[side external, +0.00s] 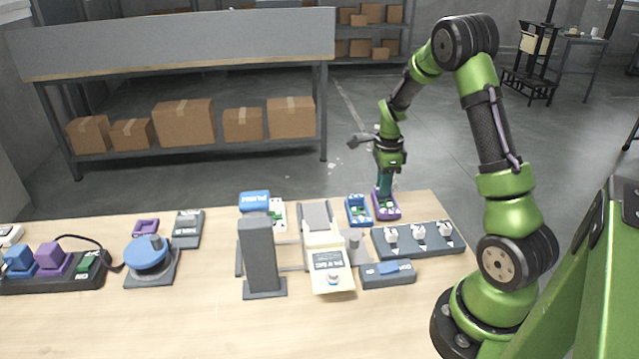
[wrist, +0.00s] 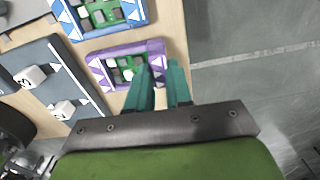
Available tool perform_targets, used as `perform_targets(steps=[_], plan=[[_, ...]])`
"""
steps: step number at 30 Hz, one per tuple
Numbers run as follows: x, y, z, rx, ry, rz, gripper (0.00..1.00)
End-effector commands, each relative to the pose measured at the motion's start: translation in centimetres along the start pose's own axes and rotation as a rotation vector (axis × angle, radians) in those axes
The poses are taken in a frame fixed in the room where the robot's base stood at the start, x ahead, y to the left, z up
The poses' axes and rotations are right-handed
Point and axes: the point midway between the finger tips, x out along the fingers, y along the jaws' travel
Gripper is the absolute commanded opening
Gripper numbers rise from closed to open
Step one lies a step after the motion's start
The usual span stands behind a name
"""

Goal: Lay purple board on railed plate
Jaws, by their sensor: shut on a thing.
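The purple board (side external: 386,213) lies near the far right of the wooden table; it carries green and white parts. My gripper (side external: 384,187) points down over it. In the wrist view, the purple board (wrist: 97,66) sits between the blue board and the table's edge, and the teal fingers (wrist: 165,84) are close together at its right end, shut on that end. The exact contact is partly hidden by the fingers. I cannot tell for sure which item is the railed plate; thin rails (side external: 291,243) show between the dark column and the beige unit.
A blue board (side external: 357,211) stands just left of the purple one. A grey panel with white knobs (side external: 418,239) lies in front. A tall dark column (side external: 261,257) and a beige unit (side external: 329,270) stand mid-table. A blue dial (side external: 146,254) is further left. The front table is clear.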

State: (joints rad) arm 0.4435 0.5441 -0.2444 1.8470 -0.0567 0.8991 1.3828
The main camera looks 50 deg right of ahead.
Motion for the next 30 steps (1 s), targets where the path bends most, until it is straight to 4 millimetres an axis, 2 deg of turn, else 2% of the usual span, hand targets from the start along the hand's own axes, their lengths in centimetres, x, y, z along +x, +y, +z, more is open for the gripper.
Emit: perform_targets(steps=[21,30], plan=[[-4.4,0.0,0.1,-0.001,-0.001,-0.002,0.0],[-4.9,0.0,0.0,-0.001,0.0,0.0,0.0]])
